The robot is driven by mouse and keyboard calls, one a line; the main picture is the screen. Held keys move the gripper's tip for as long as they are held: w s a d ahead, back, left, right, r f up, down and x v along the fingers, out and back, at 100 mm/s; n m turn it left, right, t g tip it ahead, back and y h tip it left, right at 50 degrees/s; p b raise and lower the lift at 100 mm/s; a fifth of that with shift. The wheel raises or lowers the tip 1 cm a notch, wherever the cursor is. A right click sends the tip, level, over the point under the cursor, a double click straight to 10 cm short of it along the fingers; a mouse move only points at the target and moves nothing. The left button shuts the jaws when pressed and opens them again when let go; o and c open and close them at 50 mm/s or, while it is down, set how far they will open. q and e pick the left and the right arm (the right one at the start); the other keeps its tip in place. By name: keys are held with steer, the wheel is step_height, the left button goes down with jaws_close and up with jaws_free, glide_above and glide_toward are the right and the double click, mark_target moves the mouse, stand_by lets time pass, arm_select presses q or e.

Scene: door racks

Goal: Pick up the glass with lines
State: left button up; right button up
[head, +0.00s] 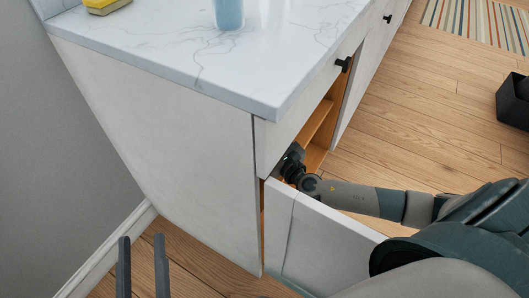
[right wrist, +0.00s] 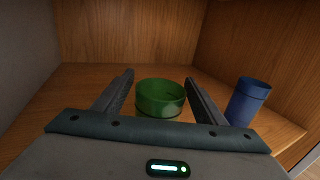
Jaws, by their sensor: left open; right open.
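In the right wrist view, a green round vessel (right wrist: 160,97) stands on the wooden shelf inside the cabinet, between and just beyond the fingers of my right gripper (right wrist: 159,78). That gripper is open, with nothing held. A dark blue glass (right wrist: 249,102) with a line around it below the rim stands upright to the right, outside the right finger. In the head view my right arm reaches into the cabinet and its fingers are hidden. My left gripper (head: 142,262) is open and empty, low at the left over the floor.
The white cabinet (head: 165,130) has a marble top with a light blue cup (head: 229,13) and a yellow sponge (head: 106,5) on it. An open cabinet door (head: 320,245) stands beside my right arm. A black bin (head: 514,102) and a striped rug (head: 480,22) lie right.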

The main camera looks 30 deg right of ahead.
arm_select(q)
steer(key=shift+s+d+r, duration=0.1)
steer(key=shift+s+r, duration=0.05)
steer(key=shift+r, duration=0.1)
arm_select(e)
steer(key=shift+w, duration=0.5)
steer(key=c, duration=1.6)
arm_select(q)
steer(key=shift+f, duration=0.15)
arm_select(e)
steer(key=shift+r, duration=0.25)
steer(key=shift+r, duration=0.15)
arm_select(q)
step_height(320, 180, down, 7)
steer(key=w+g+y+p, duration=0.1)
steer(key=w+g+p, duration=0.1)
steer(key=g, duration=0.2)
steer(key=shift+w+a+y, duration=0.2)
steer(key=shift+a+y, duration=0.1)
steer(key=shift+a, duration=0.1)
arm_select(e)
steer(key=shift+s+d+r, duration=0.35)
steer(key=shift+s+r, duration=0.1)
steer(key=shift+s, duration=2.55)
steer(key=shift+s+d+r, duration=0.4)
steer(key=shift+s+r, duration=0.1)
steer(key=shift+s, duration=2.45)
steer(key=shift+s+d+r, duration=0.35)
steer(key=shift+s+r, duration=0.1)
steer(key=shift+s, duration=2.55)
